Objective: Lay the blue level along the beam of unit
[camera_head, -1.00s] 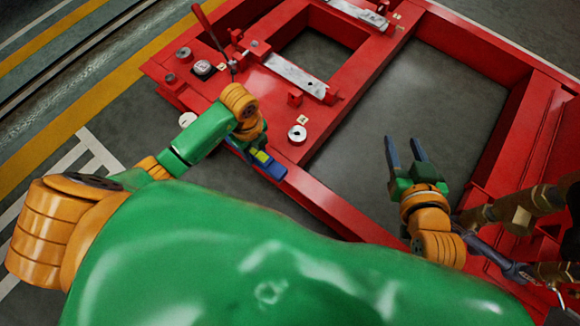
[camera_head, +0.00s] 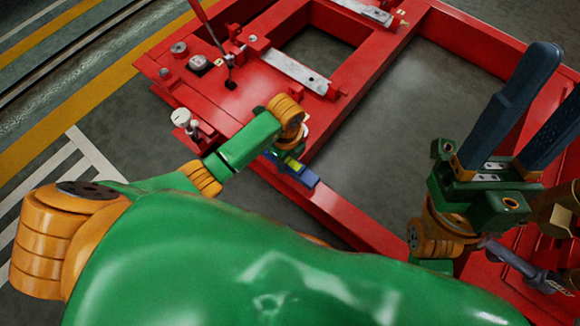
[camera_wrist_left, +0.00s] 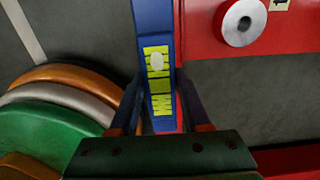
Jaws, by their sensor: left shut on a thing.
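The blue level (camera_head: 304,176) has yellow-green vials and is held by my left gripper (camera_head: 283,158) over the near red beam (camera_head: 345,215) of the frame. My left gripper is shut on it, and its fingers are partly hidden behind my wrist in the head view. In the left wrist view the level (camera_wrist_left: 153,25) runs lengthwise between the fingers, with red metal beside and below it. I cannot tell whether the level touches the beam. My right gripper (camera_head: 548,112) is open and empty, large and close to the head camera at the right.
The red frame has white metal strips (camera_head: 292,72), a red lever (camera_head: 212,30) and round fittings (camera_head: 186,120) at the left. A round steel disc (camera_wrist_left: 243,22) lies near the level. Bare grey floor (camera_head: 400,130) shows inside the frame's right opening.

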